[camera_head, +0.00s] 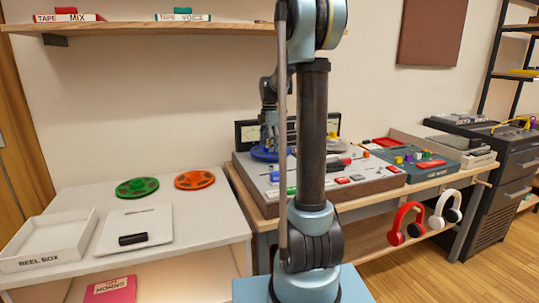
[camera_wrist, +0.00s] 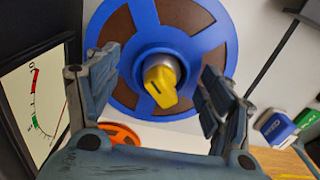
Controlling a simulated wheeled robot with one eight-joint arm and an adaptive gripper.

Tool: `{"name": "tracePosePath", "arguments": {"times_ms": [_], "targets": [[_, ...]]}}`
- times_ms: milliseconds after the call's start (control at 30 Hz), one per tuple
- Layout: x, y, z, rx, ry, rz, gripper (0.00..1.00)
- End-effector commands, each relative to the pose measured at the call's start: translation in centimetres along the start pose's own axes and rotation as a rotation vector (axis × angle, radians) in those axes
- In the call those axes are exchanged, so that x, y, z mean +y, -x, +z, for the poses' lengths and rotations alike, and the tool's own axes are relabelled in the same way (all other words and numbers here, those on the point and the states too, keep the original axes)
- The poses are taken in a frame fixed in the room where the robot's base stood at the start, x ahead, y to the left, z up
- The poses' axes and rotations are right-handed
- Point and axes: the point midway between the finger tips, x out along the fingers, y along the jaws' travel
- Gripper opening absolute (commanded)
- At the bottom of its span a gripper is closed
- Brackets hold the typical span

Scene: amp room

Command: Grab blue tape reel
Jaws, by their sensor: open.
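The blue tape reel (camera_head: 262,155) lies flat on the left part of the tape machine (camera_head: 285,190) in the head view. In the wrist view the blue reel (camera_wrist: 145,22), with brown tape between its spokes, fills the upper middle. A yellow piece (camera_wrist: 161,85) sits at its silver hub. My gripper (camera_head: 268,138) is above the reel, partly hidden behind my arm. In the wrist view my gripper (camera_wrist: 162,78) is open and empty, its two fingers apart on either side of the hub. I cannot tell whether the fingers touch the reel.
A meter panel (camera_wrist: 35,105) stands close beside the left finger. A green reel (camera_head: 137,187) and an orange reel (camera_head: 194,180) lie on the white table, with the reel box (camera_head: 50,265) at its left. A shelf (camera_head: 150,28) runs above.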

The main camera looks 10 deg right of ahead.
Motion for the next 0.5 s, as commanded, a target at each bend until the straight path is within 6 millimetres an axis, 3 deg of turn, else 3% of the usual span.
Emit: {"name": "tracePosePath", "arguments": {"times_ms": [267,367,500], "targets": [[-0.01,-0.35,0.02,0.000,-0.001,0.000,0.74],[-0.01,-0.34,0.03,0.000,-0.001,0.000,0.56],[-0.02,-0.34,0.03,0.000,-0.001,0.000,0.24]]}}
